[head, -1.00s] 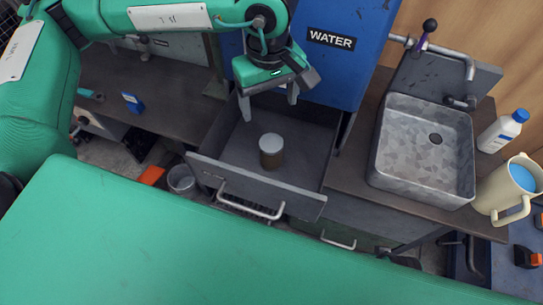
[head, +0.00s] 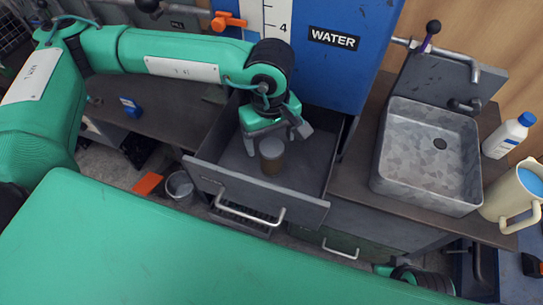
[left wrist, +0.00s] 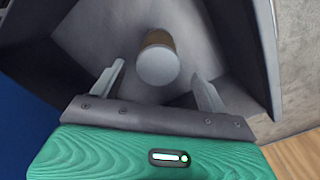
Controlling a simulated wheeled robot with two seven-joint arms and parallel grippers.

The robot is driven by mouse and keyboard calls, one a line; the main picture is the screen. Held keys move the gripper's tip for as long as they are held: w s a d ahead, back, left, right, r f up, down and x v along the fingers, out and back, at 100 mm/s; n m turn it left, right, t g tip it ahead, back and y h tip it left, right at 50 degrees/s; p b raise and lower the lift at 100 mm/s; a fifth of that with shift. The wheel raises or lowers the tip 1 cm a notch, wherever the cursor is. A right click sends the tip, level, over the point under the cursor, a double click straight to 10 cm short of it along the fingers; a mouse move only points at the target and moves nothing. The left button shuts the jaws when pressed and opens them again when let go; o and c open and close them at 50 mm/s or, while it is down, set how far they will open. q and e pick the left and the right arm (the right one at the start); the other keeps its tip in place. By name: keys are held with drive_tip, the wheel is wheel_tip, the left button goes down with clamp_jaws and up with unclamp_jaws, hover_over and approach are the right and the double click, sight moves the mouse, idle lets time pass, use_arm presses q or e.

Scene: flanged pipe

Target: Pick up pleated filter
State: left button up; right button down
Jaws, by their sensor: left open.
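The pleated filter (head: 272,162), a short brown cylinder with a grey top, stands upright in the open drawer. My left gripper (head: 270,140) is low in the drawer, just behind the filter, with its fingers apart and empty. In the left wrist view the filter (left wrist: 158,62) shows its round grey end, lying beyond and between the two open fingertips (left wrist: 160,82). I cannot tell whether either finger touches it.
The grey drawer (head: 255,200) has walls close around the gripper and a front handle. The blue water tank (head: 345,65) stands behind it. A stone sink (head: 425,190), a white bottle (head: 505,138) and a cream jug (head: 495,208) are to the right.

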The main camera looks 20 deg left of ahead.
sight(271, 147)
use_arm(q)
wheel_tip(271, 147, down, 5)
drive_tip(key=shift+w+r, duration=0.1)
drive_tip(key=shift+r, duration=0.05)
drive_tip(key=c, duration=1.1)
drive_tip(key=shift+r, duration=0.15)
